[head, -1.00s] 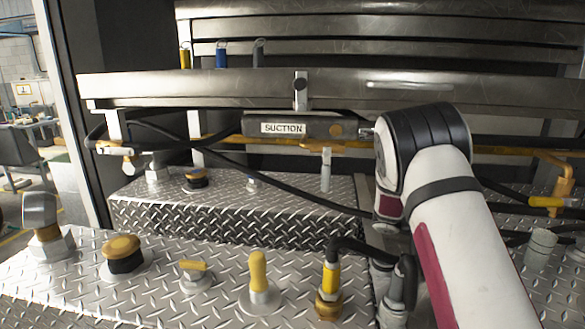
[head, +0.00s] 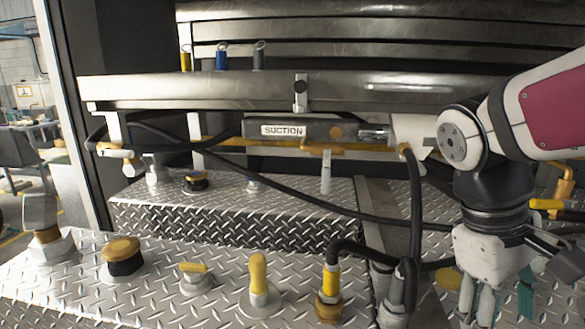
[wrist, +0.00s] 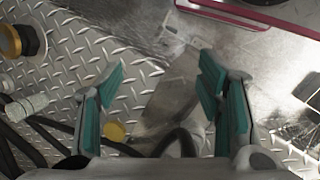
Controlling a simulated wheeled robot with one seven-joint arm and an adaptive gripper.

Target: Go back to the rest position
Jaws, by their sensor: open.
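My gripper (head: 498,292) hangs at the lower right of the head view, pointing down, with its fingertips near the bottom edge. In the wrist view my gripper (wrist: 160,85) shows its green-padded fingers wide apart with nothing between them. Below it lie diamond-plate metal (wrist: 120,60) and a smooth metal patch. My white and maroon arm comes in from the right edge of the head view. No rest position is marked in these frames.
A diamond-plate deck (head: 75,280) carries a yellow-capped fitting (head: 122,250), a yellow handle (head: 259,275) and a hose fitting (head: 331,280). Black hoses (head: 416,200) hang close left of my gripper. The SUCTION unit (head: 283,130) sits under a metal shelf (head: 200,90).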

